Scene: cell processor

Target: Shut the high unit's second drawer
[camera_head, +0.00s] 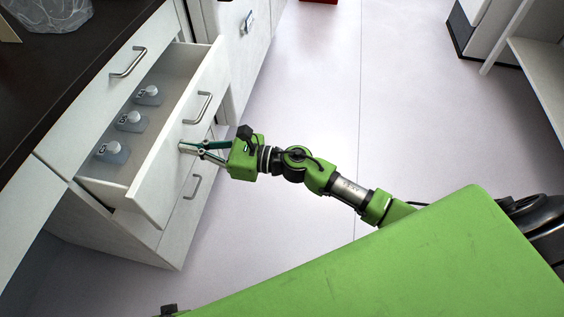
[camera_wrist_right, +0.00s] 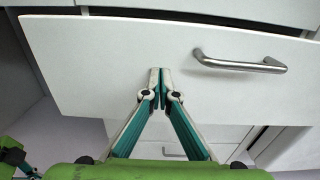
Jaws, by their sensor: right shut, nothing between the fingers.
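The high unit's second drawer (camera_head: 160,178) is pulled out below a shut top drawer (camera_head: 105,80). It holds several small grey bottles (camera_head: 130,120). Its white front with a metal bar handle (camera_head: 197,108) also fills much of the right wrist view (camera_wrist_right: 110,60). My right gripper (camera_head: 182,147) is shut and empty. Its fingertips (camera_wrist_right: 160,72) are at the drawer front, left of the handle in the wrist view; I cannot tell for sure whether they touch it. Part of my left gripper (camera_wrist_right: 14,158) shows at the lower left of the wrist view, its fingers mostly hidden.
A lower drawer with a handle (camera_head: 192,187) is under the open one. A dark worktop (camera_head: 60,80) with a clear plastic item (camera_head: 48,12) lies above. The floor (camera_head: 320,80) to the right is open. A white shelf unit (camera_head: 540,70) stands far right.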

